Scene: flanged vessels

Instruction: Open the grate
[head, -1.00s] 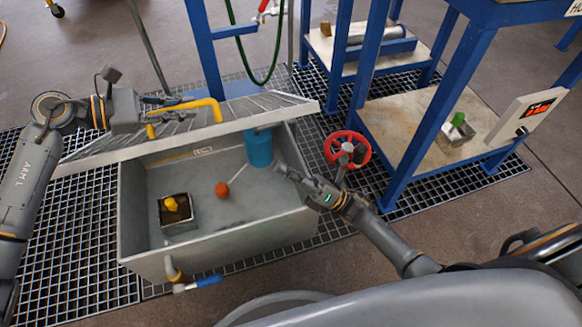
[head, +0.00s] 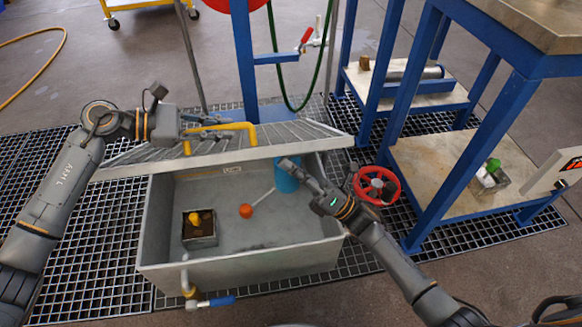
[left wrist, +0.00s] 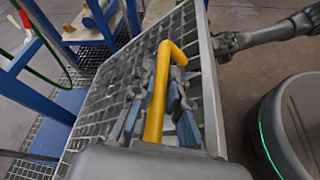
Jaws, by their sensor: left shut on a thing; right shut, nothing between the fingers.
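The grate (head: 290,131) is a grey barred panel, raised and tilted along the back of an open grey tank (head: 240,262). Its yellow bent handle (head: 240,127) also shows in the left wrist view (left wrist: 154,120), with the grate bars (left wrist: 112,98) behind it. My left gripper (head: 206,123) is shut on this handle; its fingers flank the bar in the left wrist view (left wrist: 158,98).
Inside the tank are a small box with a yellow knob (head: 199,228) and a red ball on a rod (head: 246,211). A red handwheel (head: 392,180) is right of the tank. A blue-framed bench (head: 430,130) stands on the right. A green hose (head: 328,55) hangs behind.

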